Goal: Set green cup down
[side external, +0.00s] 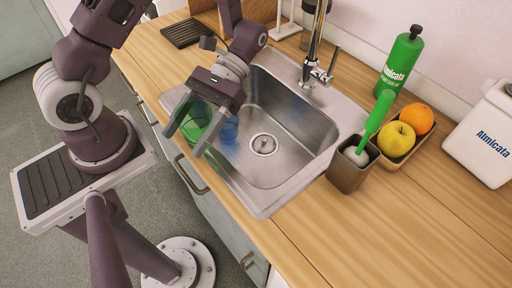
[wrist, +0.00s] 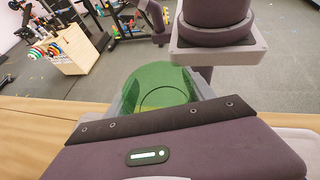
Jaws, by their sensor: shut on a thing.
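My gripper (side external: 184,142) is shut on a translucent green cup (side external: 196,120). In the side external view its two fingers stand either side of the cup, near the sink's left end. The cup also shows in the wrist view (wrist: 160,84), between the fingers. I cannot tell whether the cup's base touches anything. A translucent blue cup (side external: 229,131) shows just right of the green one, partly hidden by my gripper.
The steel sink (side external: 290,165) has a drain in its basin and a faucet (side external: 313,70) behind. To its right stand a brush holder (side external: 350,173), a green bottle (side external: 400,62), a fruit tray (side external: 405,150) and a white container (side external: 485,135). The front right counter is clear.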

